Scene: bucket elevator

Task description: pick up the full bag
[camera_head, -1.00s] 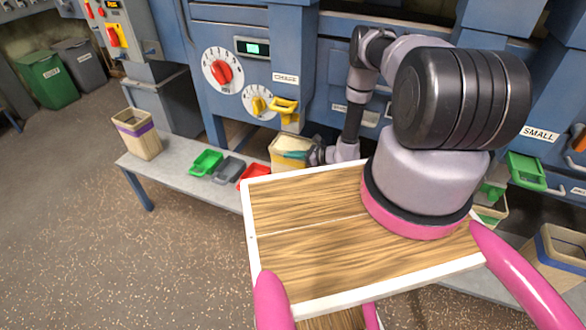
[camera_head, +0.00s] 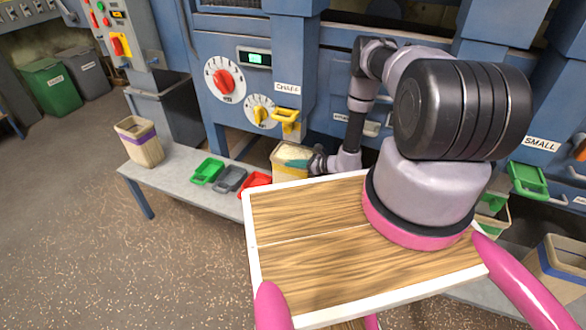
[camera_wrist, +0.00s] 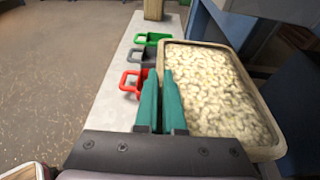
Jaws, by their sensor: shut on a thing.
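The full bag (camera_head: 287,174) is an open-topped, tan and yellow bag on the grey bench, under the yellow-handled chute. In the wrist view the bag (camera_wrist: 215,95) is filled nearly to its rim with pale kernels. My gripper (camera_head: 297,163) reaches it from the right in the head view. In the wrist view my gripper (camera_wrist: 161,80) has its teal fingers close together at the bag's near-left wall, shut on its rim. The lower part of that wall is hidden behind the fingers. The bag looks upright.
Green (camera_head: 207,171), grey (camera_head: 230,179) and red (camera_head: 256,184) scoops lie on the bench (camera_head: 165,178) left of the bag. Another bag (camera_head: 140,142) with a purple band stands at the bench's left end. The blue machine (camera_head: 262,60) rises behind. Floor at left is clear.

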